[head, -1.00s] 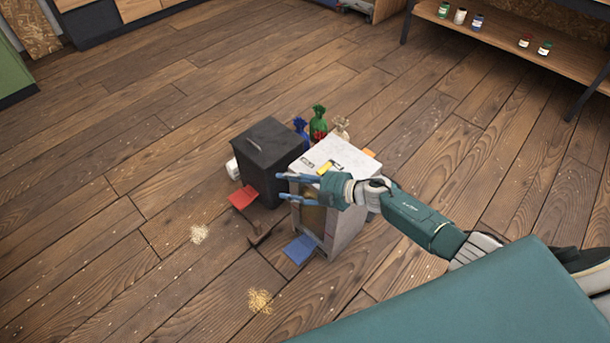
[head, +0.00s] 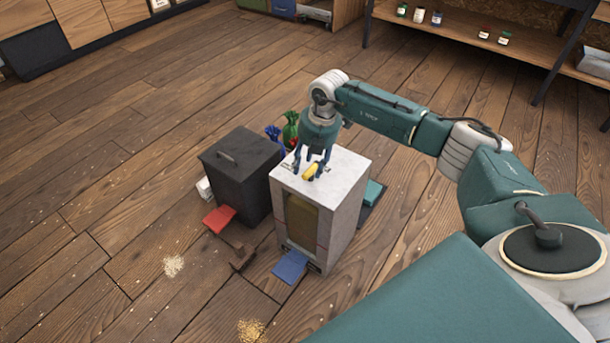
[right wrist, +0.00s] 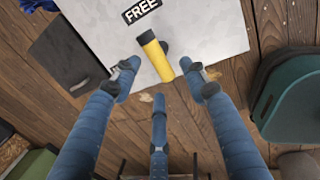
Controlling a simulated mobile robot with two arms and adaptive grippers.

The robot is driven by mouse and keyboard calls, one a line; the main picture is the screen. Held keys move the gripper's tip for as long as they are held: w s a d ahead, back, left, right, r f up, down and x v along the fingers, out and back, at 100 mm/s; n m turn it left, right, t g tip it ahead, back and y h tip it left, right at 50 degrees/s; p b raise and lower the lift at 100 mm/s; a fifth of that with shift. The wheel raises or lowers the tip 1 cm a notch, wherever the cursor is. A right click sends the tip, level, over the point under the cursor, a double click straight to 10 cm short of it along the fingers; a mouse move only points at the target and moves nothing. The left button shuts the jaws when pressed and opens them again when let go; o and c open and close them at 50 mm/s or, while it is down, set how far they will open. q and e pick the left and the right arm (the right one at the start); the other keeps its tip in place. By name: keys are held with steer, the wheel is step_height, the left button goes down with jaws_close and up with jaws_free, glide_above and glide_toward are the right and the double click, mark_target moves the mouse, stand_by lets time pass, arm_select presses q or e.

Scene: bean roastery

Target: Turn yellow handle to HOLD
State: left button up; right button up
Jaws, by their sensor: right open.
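The yellow handle (head: 310,171) sits on the flat pale top of the white cabinet (head: 344,164). It also shows in the right wrist view (right wrist: 156,57), beside a black "FREE" label (right wrist: 141,10). A small dark knob or pivot is at its side. My right gripper (head: 308,165) points down over the cabinet top, close around the handle in the head view. In the right wrist view its three blue fingers are spread and the handle lies just beyond the fingertips, not gripped. I cannot make out a HOLD label. My left gripper is not in view.
A black lidded bin (head: 240,172) stands left of the cabinet. Blue and green tied bags (head: 290,128) are behind. A red plate (head: 219,217) and a blue plate (head: 290,266) lie low in front. Spilled beans (head: 250,330) lie on the open wooden floor.

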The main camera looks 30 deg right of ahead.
mark_target(307, 171)
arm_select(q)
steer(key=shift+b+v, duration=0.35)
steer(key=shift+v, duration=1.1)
arm_select(e)
steer(key=shift+w+a+f, duration=0.1)
steer(key=shift+w+f, duration=0.15)
steer(key=shift+f, duration=0.85)
steer(key=shift+w+a+f, duration=0.1)
steer(key=shift+w+f, duration=0.1)
steer(key=shift+f, duration=0.9)
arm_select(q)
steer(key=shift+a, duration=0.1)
arm_select(e)
steer(key=shift+c, duration=0.5)
jaws_close()
